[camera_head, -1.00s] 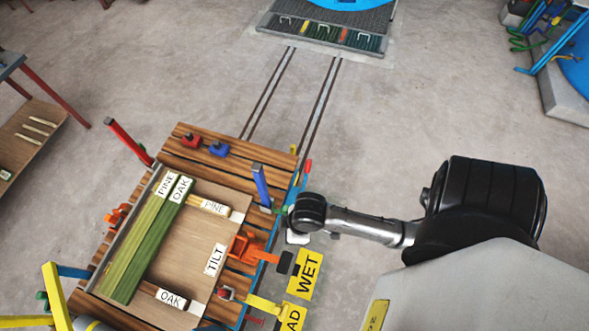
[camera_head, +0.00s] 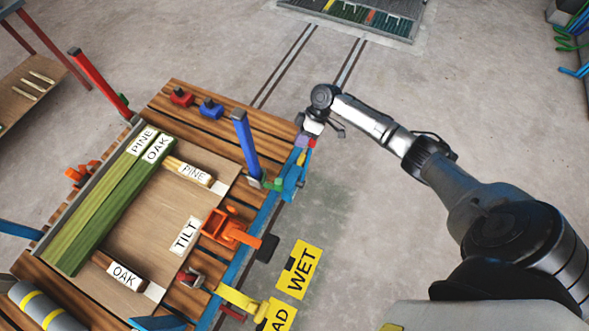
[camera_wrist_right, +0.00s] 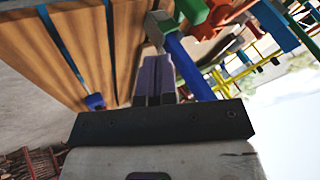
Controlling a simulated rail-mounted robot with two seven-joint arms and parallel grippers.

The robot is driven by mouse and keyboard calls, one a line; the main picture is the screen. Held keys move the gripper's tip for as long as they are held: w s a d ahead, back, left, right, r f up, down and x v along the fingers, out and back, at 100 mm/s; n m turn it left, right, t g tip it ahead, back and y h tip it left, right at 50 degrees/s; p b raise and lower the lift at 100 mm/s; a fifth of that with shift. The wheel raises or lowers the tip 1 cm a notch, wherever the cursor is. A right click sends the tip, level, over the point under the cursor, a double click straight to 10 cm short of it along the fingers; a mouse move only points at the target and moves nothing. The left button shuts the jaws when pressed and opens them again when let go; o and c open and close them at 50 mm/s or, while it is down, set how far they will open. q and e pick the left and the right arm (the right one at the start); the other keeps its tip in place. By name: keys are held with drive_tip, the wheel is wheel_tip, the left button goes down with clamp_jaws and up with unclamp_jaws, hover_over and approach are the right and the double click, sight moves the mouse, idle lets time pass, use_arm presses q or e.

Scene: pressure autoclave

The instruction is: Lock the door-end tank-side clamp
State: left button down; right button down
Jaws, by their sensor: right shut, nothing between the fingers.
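An orange clamp (camera_head: 228,230) with a dark-tipped handle sits on the right edge of the slatted cart (camera_head: 268,110). Another orange clamp (camera_head: 80,173) sits on the cart's left edge. No label shows which is the door-end tank-side one. My right gripper (camera_head: 306,145) is at the cart's far right corner, beyond the blue post and apart from the orange clamp. It also shows in the right wrist view (camera_wrist_right: 154,80), shut and empty, its purple fingers close to the blue post (camera_wrist_right: 190,70). My left gripper is out of view.
Green boards (camera_head: 110,205) lie on the cart beside PINE, OAK and TILT labels. A blue post (camera_head: 246,147) rises near the right edge, with blue and green parts (camera_head: 290,180) beside it. A yellow clamp-like part (camera_head: 240,300) is at the near right.

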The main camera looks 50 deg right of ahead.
drive_tip(key=s+a+f, duration=0.1)
drive_tip(key=a+f, duration=0.7)
drive_tip(key=a, duration=0.1)
drive_tip(key=shift+s, duration=0.3)
drive_tip(key=shift+a, duration=0.1)
